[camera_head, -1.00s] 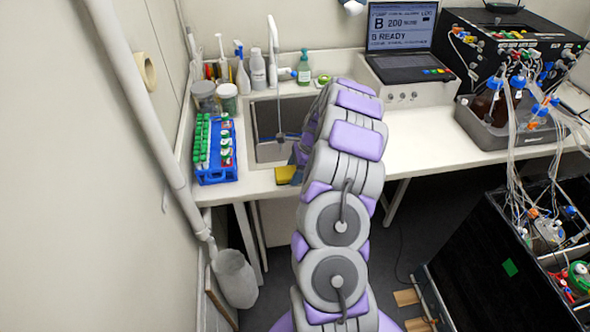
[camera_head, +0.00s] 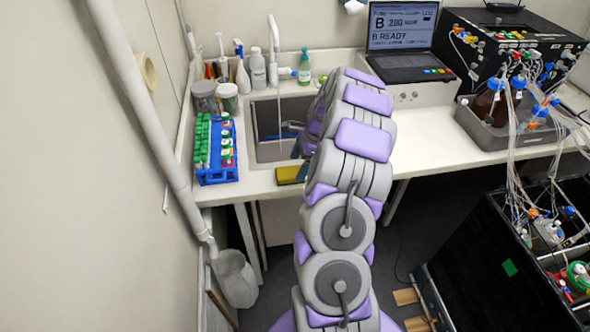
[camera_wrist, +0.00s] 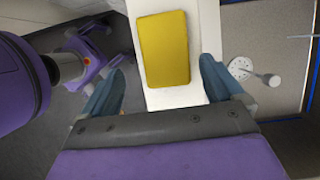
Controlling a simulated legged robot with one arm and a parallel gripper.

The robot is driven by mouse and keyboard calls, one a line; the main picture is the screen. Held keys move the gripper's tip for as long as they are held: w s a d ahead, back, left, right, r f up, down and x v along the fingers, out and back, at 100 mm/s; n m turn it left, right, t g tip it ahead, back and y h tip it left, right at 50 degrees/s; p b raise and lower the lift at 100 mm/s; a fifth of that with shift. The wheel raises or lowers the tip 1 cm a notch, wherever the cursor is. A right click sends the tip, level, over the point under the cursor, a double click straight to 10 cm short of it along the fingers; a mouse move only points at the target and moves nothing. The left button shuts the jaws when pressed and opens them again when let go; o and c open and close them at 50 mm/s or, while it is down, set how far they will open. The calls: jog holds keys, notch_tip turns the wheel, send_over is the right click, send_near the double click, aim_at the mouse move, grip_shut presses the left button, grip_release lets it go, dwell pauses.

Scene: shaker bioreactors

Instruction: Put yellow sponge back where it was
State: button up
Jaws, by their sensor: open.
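The yellow sponge (camera_head: 288,174) lies on the white counter strip at the front edge of the sink, partly hidden by my arm in the head view. In the wrist view the sponge (camera_wrist: 164,48) lies flat on the white counter, its long side running away from the gripper. My gripper (camera_wrist: 162,72) is open, with one blue-grey finger on each side of the white strip. The fingers are apart from the sponge and nothing is held between them. In the head view my arm hides most of the gripper.
The sink (camera_head: 268,150) with its tall faucet (camera_head: 275,60) is behind the sponge. A blue tube rack (camera_head: 217,172) stands left of it. Bottles stand behind the sink. A laptop (camera_head: 402,45) is at the back right.

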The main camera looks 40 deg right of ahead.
jog(key=d+p+v, duration=0.1)
jog(key=v, duration=0.6)
jog(key=s+a+r+n+g, duration=0.15)
jog(key=a+r+n, duration=0.25)
jog(key=a, duration=0.5)
jog(key=s+a+r+n, duration=0.3)
jog(key=a+r+n, duration=0.1)
jog(key=a, duration=0.5)
jog(key=s+a+r+n+g, duration=0.15)
jog(key=a+r+n, duration=0.25)
jog(key=a, duration=0.5)
jog(key=s+a+n+h, duration=0.1)
jog(key=s+a+n, duration=0.2)
jog(key=s, duration=0.5)
jog(key=s+a+n+h, duration=0.1)
jog(key=s+a+n, duration=0.2)
jog(key=s+n, duration=0.2)
jog(key=s+a+n+h, duration=0.1)
jog(key=s+a+n, duration=0.2)
jog(key=s, duration=0.8)
jog(key=shift+s+a+n+g+h, duration=0.15)
jog(key=shift+a+n+g+h, duration=0.2)
jog(key=shift+n, duration=0.25)
jog(key=shift+f, duration=0.15)
